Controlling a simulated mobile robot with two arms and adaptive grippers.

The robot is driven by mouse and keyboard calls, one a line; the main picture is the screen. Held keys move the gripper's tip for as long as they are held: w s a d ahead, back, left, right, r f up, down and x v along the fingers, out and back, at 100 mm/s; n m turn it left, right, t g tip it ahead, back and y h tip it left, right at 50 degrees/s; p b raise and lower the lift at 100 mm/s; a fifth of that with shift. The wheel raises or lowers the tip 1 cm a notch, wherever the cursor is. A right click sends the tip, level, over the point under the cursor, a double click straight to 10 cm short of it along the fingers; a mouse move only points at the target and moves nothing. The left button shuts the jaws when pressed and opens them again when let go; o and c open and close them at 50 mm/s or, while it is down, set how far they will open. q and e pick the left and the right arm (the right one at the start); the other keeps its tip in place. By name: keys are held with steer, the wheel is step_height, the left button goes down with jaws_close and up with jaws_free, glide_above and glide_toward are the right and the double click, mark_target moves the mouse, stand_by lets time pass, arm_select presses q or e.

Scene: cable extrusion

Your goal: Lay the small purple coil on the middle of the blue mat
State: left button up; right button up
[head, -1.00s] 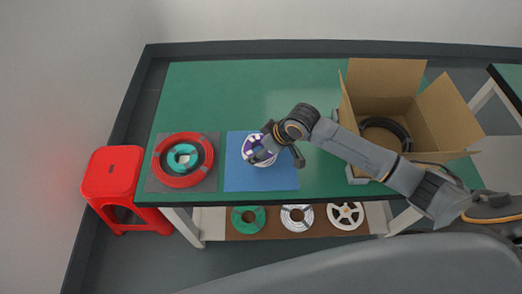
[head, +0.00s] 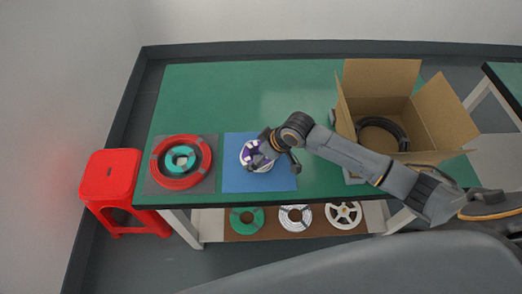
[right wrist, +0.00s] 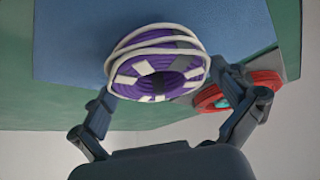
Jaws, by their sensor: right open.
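The small purple coil (head: 252,152) is on the blue mat (head: 235,180), near its middle and a little toward the far edge. In the right wrist view the purple coil (right wrist: 150,63) shows white bands and loops of white cable around it. The mat (right wrist: 75,45) shows behind it. My right gripper (head: 280,154) is over the coil's right side in the head view and partly covers it. In the right wrist view its fingers (right wrist: 165,85) are spread apart at either side of the coil's near edge. My left gripper is not in view.
A red coil (head: 159,178) with a teal coil (head: 180,157) inside lies on a grey mat to the left. An open cardboard box (head: 445,110) with a black coil (head: 393,126) stands right. A shelf below holds several reels. The green table (head: 225,90) is clear at the back.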

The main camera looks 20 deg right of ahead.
steer(key=v, duration=1.2)
steer(key=shift+r, duration=0.1)
